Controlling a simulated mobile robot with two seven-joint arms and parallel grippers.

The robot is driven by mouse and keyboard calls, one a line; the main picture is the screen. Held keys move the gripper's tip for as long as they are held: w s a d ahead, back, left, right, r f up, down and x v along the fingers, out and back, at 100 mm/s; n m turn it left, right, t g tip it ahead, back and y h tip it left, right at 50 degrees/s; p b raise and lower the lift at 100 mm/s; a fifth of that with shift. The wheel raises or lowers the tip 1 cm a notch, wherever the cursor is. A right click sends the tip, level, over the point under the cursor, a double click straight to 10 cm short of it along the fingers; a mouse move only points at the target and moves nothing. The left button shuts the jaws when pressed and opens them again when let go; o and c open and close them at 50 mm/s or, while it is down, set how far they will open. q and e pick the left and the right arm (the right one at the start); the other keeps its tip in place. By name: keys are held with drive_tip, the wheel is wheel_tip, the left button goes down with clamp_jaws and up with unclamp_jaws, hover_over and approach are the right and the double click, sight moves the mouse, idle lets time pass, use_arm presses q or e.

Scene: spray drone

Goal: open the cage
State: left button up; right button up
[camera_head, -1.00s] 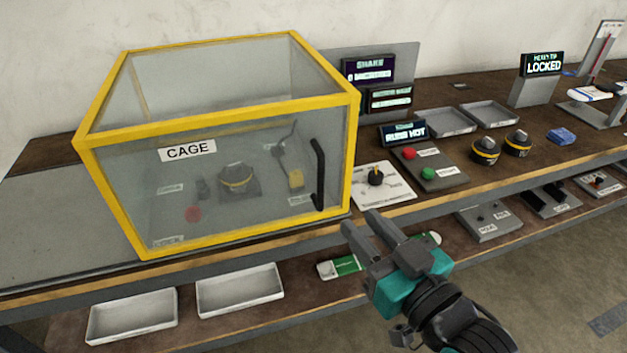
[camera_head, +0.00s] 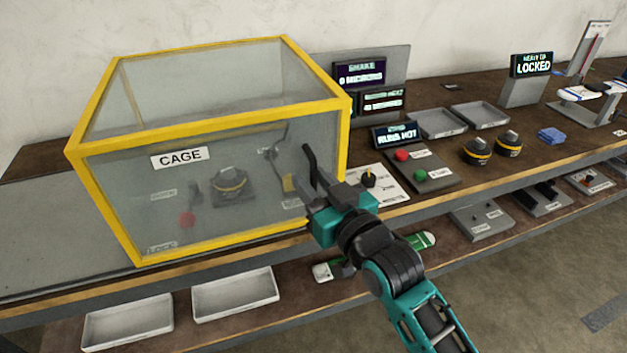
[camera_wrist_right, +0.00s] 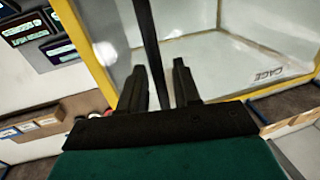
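The cage (camera_head: 345,140) is a clear box with a yellow frame and a white CAGE label (camera_head: 180,157) on its front. Its front panel looks shut. The black upright handle (camera_head: 309,160) is at the right of the front; its lower part is hidden behind my right gripper (camera_head: 318,192). In the right wrist view the handle (camera_wrist_right: 150,40) runs down between the two fingers of my right gripper (camera_wrist_right: 160,88). The fingers stand apart, with gaps beside the bar. My left gripper is out of view.
Inside the cage are a black-and-yellow device (camera_head: 231,185) and a red knob (camera_head: 187,219). To the right stand a panel with red and green buttons (camera_head: 425,172) and several display screens (camera_head: 361,74). White trays (camera_head: 235,293) lie on the shelf below.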

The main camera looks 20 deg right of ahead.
drive_tip(key=shift+w, duration=0.1)
drive_tip(key=shift+c, duration=0.5)
clamp_jaws()
